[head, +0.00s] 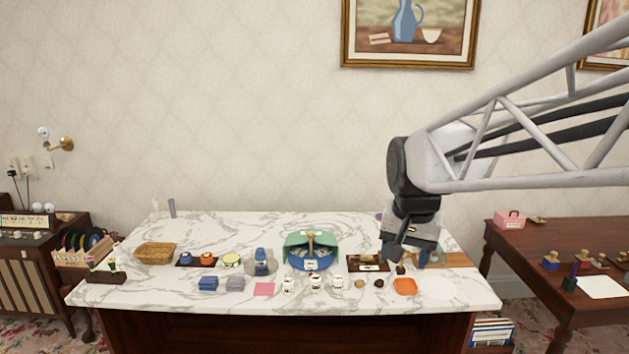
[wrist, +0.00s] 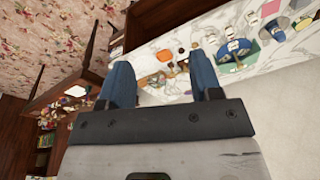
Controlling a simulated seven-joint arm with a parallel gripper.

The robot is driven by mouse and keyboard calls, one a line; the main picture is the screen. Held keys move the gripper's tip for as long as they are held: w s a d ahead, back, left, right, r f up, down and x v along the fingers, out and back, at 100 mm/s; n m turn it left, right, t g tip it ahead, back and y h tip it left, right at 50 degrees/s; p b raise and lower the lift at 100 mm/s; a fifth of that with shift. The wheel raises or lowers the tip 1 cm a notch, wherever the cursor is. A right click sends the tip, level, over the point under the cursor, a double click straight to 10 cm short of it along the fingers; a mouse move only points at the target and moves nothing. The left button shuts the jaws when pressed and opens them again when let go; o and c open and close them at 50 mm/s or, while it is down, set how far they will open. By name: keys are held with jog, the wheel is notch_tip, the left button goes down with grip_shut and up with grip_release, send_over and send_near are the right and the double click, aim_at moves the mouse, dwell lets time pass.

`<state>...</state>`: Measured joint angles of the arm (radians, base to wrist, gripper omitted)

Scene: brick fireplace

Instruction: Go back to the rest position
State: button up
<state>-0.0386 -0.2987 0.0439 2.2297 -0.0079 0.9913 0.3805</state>
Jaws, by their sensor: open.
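My gripper (head: 410,255) hangs from the arm over the right part of the marble-topped table (head: 170,300) in the head view. In the wrist view my gripper (wrist: 163,82) shows two blue fingers spread wide apart, with nothing held between them. The fingertips are partly hidden by the wrist in the head view, and I cannot tell their exact height above the things there.
Below or near my gripper are a wooden board (head: 456,259), an orange piece (head: 405,286) and a dark tray (head: 368,264). A wicker basket (head: 155,252) is far left. A brown side table (head: 540,255) stands right.

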jog(key=s+d+f+n, duration=0.1)
jog(key=s+f, duration=0.2)
jog(key=s, duration=0.6)
jog(key=s+d+f+n, duration=0.1)
jog(key=s+f, duration=0.3)
jog(key=s, duration=0.6)
jog(key=shift+n+t, duration=0.3)
jog(key=shift+n, duration=0.5)
